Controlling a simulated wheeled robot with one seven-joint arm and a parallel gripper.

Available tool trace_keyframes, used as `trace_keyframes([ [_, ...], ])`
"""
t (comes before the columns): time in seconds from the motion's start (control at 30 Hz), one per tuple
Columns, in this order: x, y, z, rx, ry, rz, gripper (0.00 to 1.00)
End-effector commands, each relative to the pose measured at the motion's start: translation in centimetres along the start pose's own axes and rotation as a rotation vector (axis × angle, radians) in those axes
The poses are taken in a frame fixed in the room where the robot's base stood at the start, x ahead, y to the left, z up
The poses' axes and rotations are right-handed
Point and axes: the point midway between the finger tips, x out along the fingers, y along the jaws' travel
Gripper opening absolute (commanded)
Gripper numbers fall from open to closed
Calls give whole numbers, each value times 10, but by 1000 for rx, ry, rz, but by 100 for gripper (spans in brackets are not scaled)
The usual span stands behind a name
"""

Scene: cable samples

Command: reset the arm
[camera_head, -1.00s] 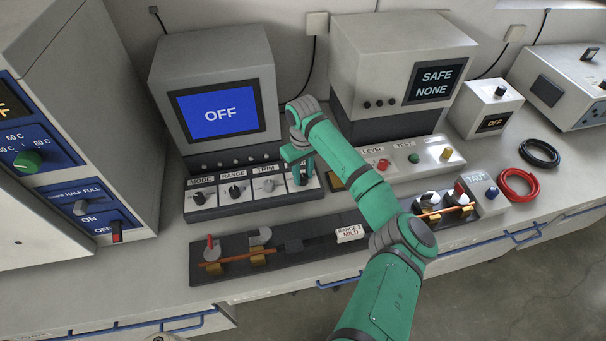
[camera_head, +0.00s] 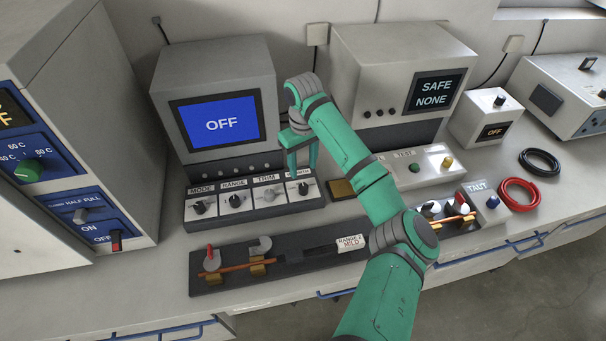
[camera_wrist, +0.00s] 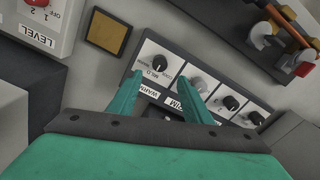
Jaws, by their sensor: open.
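My green arm reaches from the lower right across the bench in the head view. My gripper (camera_head: 301,165) is raised just above the right end of the knob panel (camera_head: 255,212), over its rightmost knob (camera_head: 303,188). In the wrist view the two green fingers of my gripper (camera_wrist: 165,92) are spread apart with nothing between their tips. The rightmost knob (camera_wrist: 159,64) shows beyond the fingertips, apart from them. It is labelled with MILD and WARM.
A monitor reading OFF (camera_head: 222,124) stands behind the panel. A box reading SAFE NONE (camera_head: 436,88) is at the back right. A dark cable fixture (camera_head: 300,270) lies in front. Red (camera_head: 520,194) and black (camera_head: 540,161) cable coils lie at right. A tan pad (camera_wrist: 107,32) is beside the panel.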

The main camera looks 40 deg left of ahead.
Motion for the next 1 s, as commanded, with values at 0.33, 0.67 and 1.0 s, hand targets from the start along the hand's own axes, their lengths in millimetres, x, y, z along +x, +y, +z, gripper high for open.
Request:
trace_keyframes([
  [0.33, -18, 0, 0, -1, 0, 0, 45],
  [0.67, -18, 0, 0, -1, 0, 0, 45],
  [1.0, -18, 2, 1, 2, 0, 0, 45],
])
